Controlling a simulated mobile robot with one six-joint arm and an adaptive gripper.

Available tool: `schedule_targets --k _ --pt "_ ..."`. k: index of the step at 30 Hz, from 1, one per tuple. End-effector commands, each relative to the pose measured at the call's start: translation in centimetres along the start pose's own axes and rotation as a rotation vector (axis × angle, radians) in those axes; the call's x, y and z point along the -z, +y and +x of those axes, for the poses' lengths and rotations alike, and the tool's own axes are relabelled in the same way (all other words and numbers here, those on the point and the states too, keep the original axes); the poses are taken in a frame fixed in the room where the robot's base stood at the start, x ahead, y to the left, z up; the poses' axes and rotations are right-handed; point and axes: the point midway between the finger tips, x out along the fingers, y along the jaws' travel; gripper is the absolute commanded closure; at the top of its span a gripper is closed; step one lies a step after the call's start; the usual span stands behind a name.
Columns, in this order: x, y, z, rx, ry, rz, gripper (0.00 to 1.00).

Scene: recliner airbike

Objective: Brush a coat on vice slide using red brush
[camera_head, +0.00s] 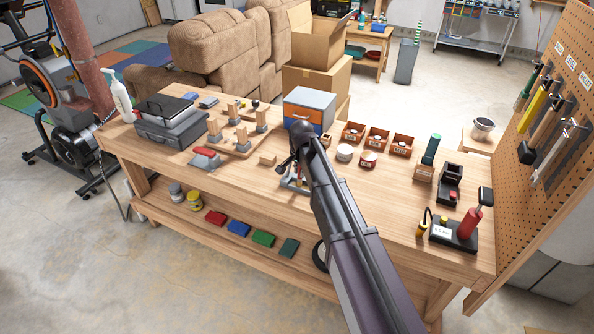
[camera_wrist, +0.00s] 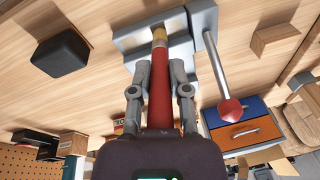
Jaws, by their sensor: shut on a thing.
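My gripper (camera_wrist: 158,92) is shut on the red brush (camera_wrist: 160,75), with a finger on each side of its red handle. The brush has a metal ferrule and pale yellowish bristles at its far end. The bristle end lies over the grey metal vice (camera_wrist: 203,22) in the wrist view. I cannot tell whether the bristles touch the slide. The vice has a long bar with a red knob (camera_wrist: 231,108). In the head view the vice (camera_head: 291,183) stands near the front edge of the workbench, partly hidden by my arm.
The wooden workbench (camera_head: 240,185) holds a blue and orange drawer box (camera_head: 309,107) behind the vice and small labelled bins (camera_head: 377,138) to the right. A dark block (camera_wrist: 60,52) stands beside the vice in the wrist view. A grey toolbox (camera_head: 170,128) is at left; a pegboard (camera_head: 560,90) at right.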

Motion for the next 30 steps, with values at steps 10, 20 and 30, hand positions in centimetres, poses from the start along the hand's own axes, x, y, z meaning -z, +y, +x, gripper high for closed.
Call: schedule_targets --k 10,20,30 --pt "0.1 0.2 0.0 -0.001 0.000 0.000 1.00" --pt "0.4 1.7 -0.3 -0.001 0.000 0.000 1.00" --pt "0.6 2.1 -0.3 -0.001 0.000 0.000 1.00"
